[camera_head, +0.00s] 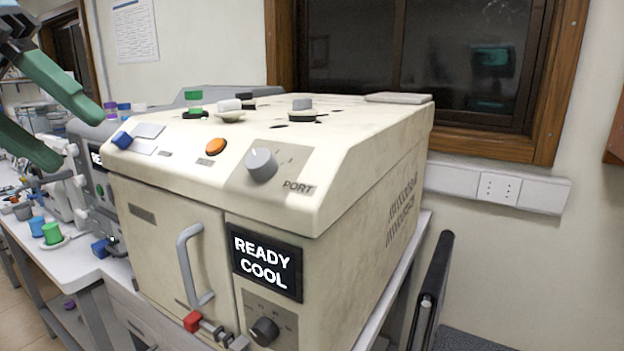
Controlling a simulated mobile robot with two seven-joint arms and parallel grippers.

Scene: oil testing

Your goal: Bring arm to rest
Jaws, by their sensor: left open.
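My left gripper (82,130) comes in at the upper left of the head view. Its two green fingers are spread apart, with nothing between them. It is in front of and to the left of a large cream machine (165,190). The machine's display (266,262) reads "READY COOL". My right gripper is not in view.
Small items stand on the machine's top, among them a green-capped vial (194,100). A grey door handle (188,265) juts from its front. A white bench (75,262) at the left holds a blue cup (37,226) and a green cup (52,233). A window is behind.

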